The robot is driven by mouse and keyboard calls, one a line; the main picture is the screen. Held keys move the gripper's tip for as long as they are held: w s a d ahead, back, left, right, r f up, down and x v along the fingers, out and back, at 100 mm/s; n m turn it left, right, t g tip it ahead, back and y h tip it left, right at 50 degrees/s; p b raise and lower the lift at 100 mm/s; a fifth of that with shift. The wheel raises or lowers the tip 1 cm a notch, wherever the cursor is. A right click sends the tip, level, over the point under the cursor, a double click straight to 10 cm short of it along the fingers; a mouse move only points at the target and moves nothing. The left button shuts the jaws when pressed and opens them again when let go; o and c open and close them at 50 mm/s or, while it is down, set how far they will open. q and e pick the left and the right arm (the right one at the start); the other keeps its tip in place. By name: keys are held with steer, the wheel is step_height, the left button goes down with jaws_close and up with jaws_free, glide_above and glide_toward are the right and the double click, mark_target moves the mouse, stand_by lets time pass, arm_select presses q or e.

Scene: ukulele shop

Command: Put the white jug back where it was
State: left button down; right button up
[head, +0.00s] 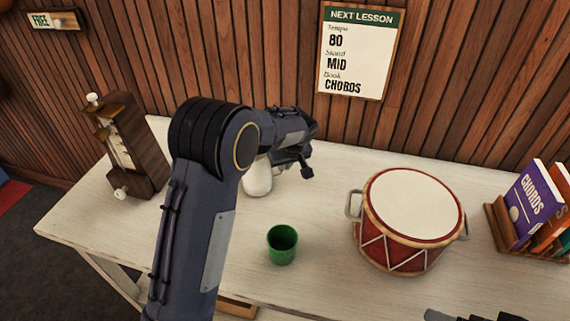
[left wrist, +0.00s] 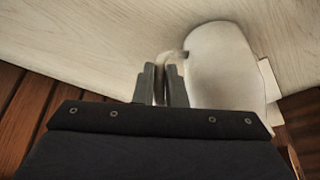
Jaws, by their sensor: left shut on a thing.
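The white jug (head: 257,180) is on or just above the pale table, partly hidden behind my left arm in the head view. In the left wrist view the jug (left wrist: 225,65) fills the upper middle, its handle to the left. My left gripper (head: 303,163) is at the jug's handle. In the left wrist view its two fingers (left wrist: 166,78) are closed around the handle. Whether the jug's base touches the table is hard to tell. A dark part at the bottom right edge of the head view may be my right gripper (head: 475,317); its jaws are not clear.
A green cup (head: 282,246) stands in front of the jug. A red drum (head: 397,247) is to the right, and books (head: 532,205) in a wooden holder are at far right. A wooden metronome (head: 140,143) stands at the left. A lesson sign (head: 358,60) hangs on the wall.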

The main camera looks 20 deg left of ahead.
arm_select(q)
steer(key=c, duration=1.5)
jaws_free()
steer(key=v, duration=1.2)
steer(key=s+a+r+m+h, duration=0.1)
steer(key=s+a+h, duration=0.15)
steer(key=s, duration=0.55)
steer(key=s+a+r+m+h, duration=0.15)
steer(key=s+a, duration=0.25)
steer(key=s, duration=0.5)
steer(key=s+d+f+m+h, duration=0.1)
steer(key=s, duration=0.4)
steer(key=s+d+f+m+t+h, duration=0.1)
steer(key=s, duration=0.5)
steer(key=s+d+f+m+t, duration=0.1)
steer(key=s, duration=0.5)
steer(key=shift+s+f+m+h, duration=0.15)
steer(key=shift+f+m+h, duration=0.15)
steer(key=shift+h, duration=0.1)
